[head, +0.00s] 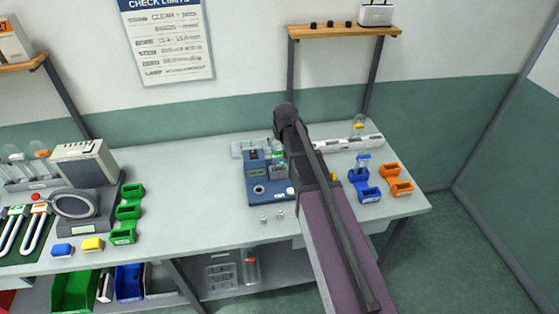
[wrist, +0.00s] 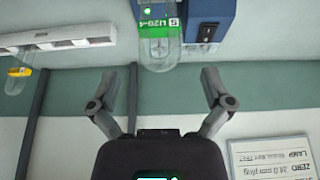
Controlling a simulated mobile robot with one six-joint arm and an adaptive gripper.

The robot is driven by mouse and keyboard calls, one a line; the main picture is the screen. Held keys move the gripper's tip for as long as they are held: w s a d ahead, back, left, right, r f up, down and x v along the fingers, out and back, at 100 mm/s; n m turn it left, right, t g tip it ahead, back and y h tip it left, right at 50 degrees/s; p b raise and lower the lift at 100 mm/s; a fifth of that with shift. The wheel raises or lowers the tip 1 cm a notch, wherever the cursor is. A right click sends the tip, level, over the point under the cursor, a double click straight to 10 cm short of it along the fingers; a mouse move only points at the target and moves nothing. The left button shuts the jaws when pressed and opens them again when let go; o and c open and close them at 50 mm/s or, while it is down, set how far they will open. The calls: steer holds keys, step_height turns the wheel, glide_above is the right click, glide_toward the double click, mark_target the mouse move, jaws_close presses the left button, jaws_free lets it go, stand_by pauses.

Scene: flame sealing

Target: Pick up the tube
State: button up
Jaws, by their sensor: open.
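A clear glass tube (wrist: 160,50) with a rounded end shows at the top middle of the wrist view, which looks upside down. It stands in front of a green label (wrist: 160,25), beside a blue block (wrist: 208,18). My gripper (wrist: 170,78) is open, its two fingers apart and nothing between them. The tube's rounded end is just beyond the fingertips, roughly centred between them. In the head view a clear tube (head: 278,148) shows at the blue device (head: 257,187), partly hidden by my arm; my fingers cannot be made out there.
A white rail (head: 345,144) with a yellow-banded tube (head: 358,126) is right of my arm. A blue holder (head: 365,188) with a clear tube and orange bins (head: 397,181) stand at the right. Green bins (head: 127,211) stand at the left. The bench (head: 190,190) between is clear.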

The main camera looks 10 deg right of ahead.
mark_target(280, 154)
steer(key=shift+b+x, duration=2.35)
steer(key=shift+x, duration=0.5)
steer(key=shift+f, duration=0.1)
steer(key=shift+b+x, duration=2.45)
steer(key=shift+x, duration=0.1)
steer(key=c, duration=1)
steer(key=shift+d, duration=0.1)
